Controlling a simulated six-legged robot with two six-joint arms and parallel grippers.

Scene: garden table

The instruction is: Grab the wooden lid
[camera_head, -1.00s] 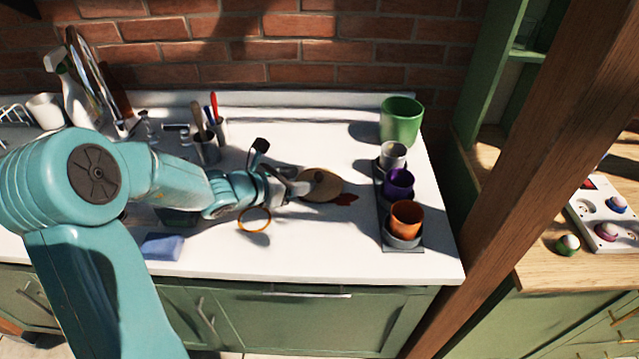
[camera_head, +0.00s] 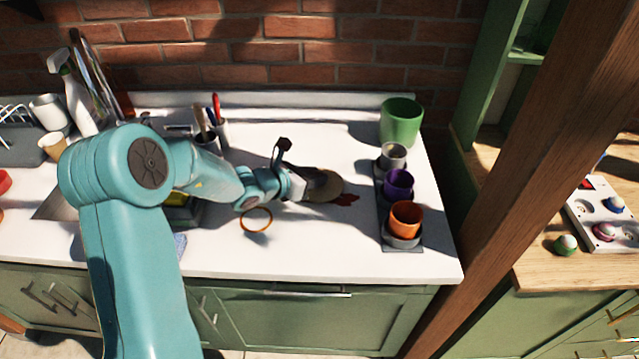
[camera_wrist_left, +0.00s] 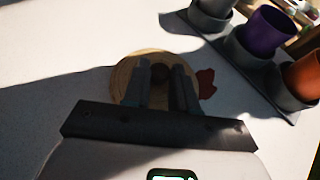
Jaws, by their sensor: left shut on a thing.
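The round wooden lid (camera_head: 326,185) is at the middle of the white counter, partly hidden by my left gripper in the head view. In the left wrist view the lid (camera_wrist_left: 124,73) shows as a pale wooden disc with a dark knob (camera_wrist_left: 160,73) at its centre. My left gripper (camera_wrist_left: 163,80) has its two fingers on either side of the knob, shut on it. In the head view my left gripper (camera_head: 308,184) reaches the lid from the left. Whether the lid is clear of the counter I cannot tell. My right gripper is in neither view.
A dark tray (camera_head: 381,215) with a grey, a purple (camera_head: 398,183) and an orange cup (camera_head: 405,217) stands to the right. A green pot (camera_head: 401,122) is behind it. A flat red piece (camera_head: 347,199) lies beside the lid. An orange ring (camera_head: 256,220) lies at front left.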

